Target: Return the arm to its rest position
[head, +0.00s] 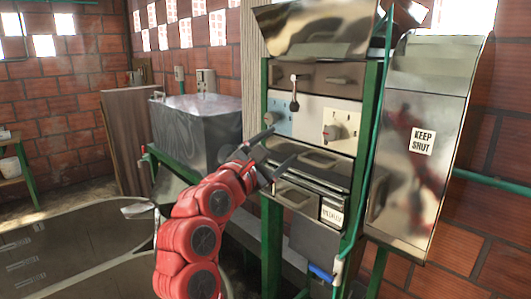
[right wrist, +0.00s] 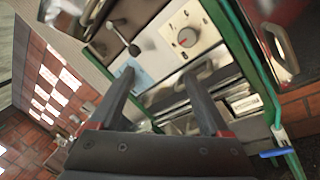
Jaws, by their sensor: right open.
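My right arm is red and reaches up from the bottom of the head view. Its gripper (head: 272,160) is in front of the steel machine with a green frame. The two dark fingers are apart with nothing between them. In the right wrist view the open gripper (right wrist: 165,95) points toward the machine's control panel (right wrist: 178,42). That panel also shows in the head view (head: 312,125), with a lever and a dial on it. Whether the fingers touch the machine cannot be told. My left gripper is not in view.
A steel door marked KEEP SHUT (head: 420,150) stands open at the right of the machine. A steel tank (head: 197,130) is left of it. A dark round basin (head: 90,240) lies low at left. A blue-handled valve (head: 320,272) sits on the pipe at lower right. Brick walls stand behind.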

